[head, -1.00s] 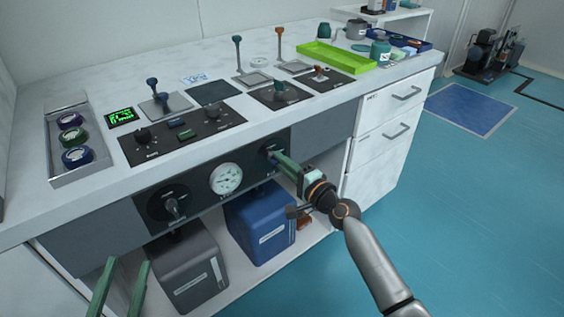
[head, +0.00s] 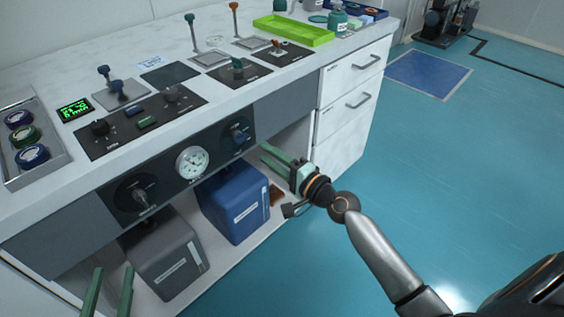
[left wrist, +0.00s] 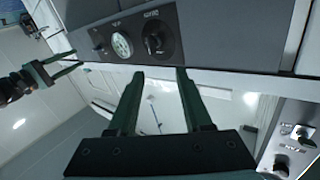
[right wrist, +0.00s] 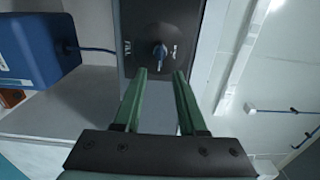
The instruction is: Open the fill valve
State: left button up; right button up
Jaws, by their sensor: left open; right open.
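My left gripper (head: 113,270) is open and empty, low at the left, below the panel.
A round gauge (head: 192,162) sits mid-panel, with a second dark knob (head: 141,198) left of it. Blue (head: 235,203) and grey (head: 168,260) tanks stand on the shelf below. Drawers (head: 345,115) are to the right. The floor in front is clear.

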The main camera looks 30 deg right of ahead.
pick_arm(q)
jog(key=shift+r, duration=0.7)
pick_arm(e)
jog(key=v, duration=0.4)
jog(key=shift+s+d, duration=0.1)
jog(key=shift+s, duration=0.1)
